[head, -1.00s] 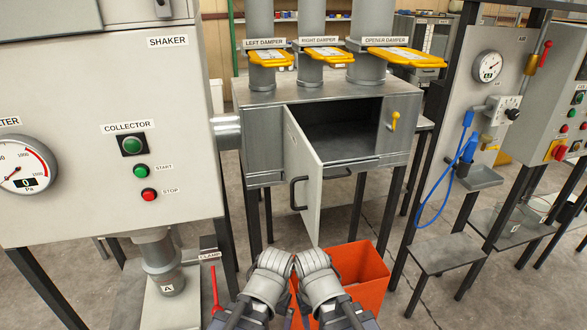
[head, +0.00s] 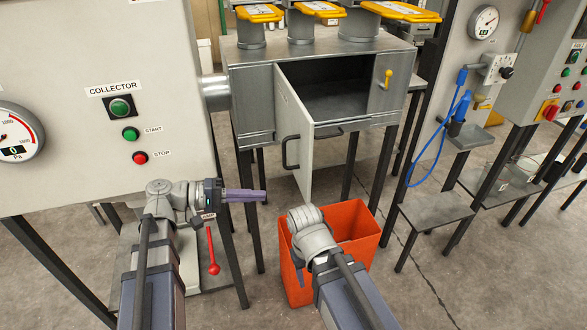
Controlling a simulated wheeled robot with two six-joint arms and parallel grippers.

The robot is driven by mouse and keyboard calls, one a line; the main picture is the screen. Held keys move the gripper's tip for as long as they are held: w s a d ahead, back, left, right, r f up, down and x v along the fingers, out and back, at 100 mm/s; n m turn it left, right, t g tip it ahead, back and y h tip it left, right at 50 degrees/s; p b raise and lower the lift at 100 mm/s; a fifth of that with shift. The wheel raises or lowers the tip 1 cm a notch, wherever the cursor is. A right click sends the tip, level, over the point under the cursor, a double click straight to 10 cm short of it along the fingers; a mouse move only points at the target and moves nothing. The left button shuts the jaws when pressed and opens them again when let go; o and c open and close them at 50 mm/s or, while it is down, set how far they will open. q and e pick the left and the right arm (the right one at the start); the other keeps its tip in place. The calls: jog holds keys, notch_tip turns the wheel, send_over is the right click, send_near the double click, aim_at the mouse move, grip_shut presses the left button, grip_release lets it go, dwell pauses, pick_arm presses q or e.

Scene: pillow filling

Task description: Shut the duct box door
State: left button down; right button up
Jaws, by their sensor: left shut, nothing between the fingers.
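The duct box (head: 255,105) is a grey metal box on legs, with its dark inside showing. Its door (head: 293,125) is hinged at the left and stands open toward me, with a dark handle (head: 290,153) on its outer face. A yellow latch (head: 387,78) sits on the box front, right of the opening. My left gripper (head: 264,196) is shut and empty, pointing right, below and left of the door handle and apart from it. My right arm shows in front of the orange bin; its gripper fingers are hidden.
An orange bin (head: 360,219) stands on the floor below the door. The collector panel (head: 75,120) is close on the left, with a red clamp lever (head: 212,250) near my left arm. A stand with a blue hose (head: 432,150) is on the right.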

pick_arm(q)
jog(key=t+h, duration=0.2)
send_near(306, 168)
jog(key=shift+n, duration=0.3)
jog(key=x, duration=0.6)
jog(key=shift+w+d, duration=0.3)
jog(key=shift+d, duration=0.05)
